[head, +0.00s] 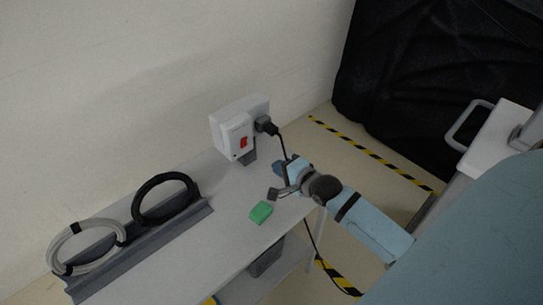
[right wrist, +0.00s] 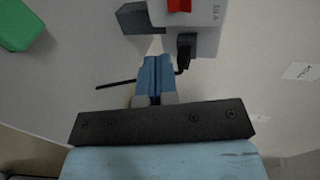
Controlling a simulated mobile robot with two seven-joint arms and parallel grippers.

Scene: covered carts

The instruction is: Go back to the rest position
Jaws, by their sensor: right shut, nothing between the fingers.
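My right gripper (head: 280,168) reaches in from the right over the edge of the grey table, close to the plug. In the right wrist view its blue fingers (right wrist: 155,78) are together with nothing between them. A black plug (head: 266,126) sits at the right side of a white socket box with a red switch (head: 233,136). The plug also shows in the right wrist view (right wrist: 186,46), just beyond the fingertips and apart from them as far as I can tell. My left gripper is out of view.
A green block (head: 261,212) lies on the table (head: 190,255). A white cable coil (head: 58,256) and a black coil (head: 140,208) rest in a grey rack (head: 150,246). A black cable (head: 308,232) hangs past the table edge near my arm. A white cart (head: 497,140) stands at right.

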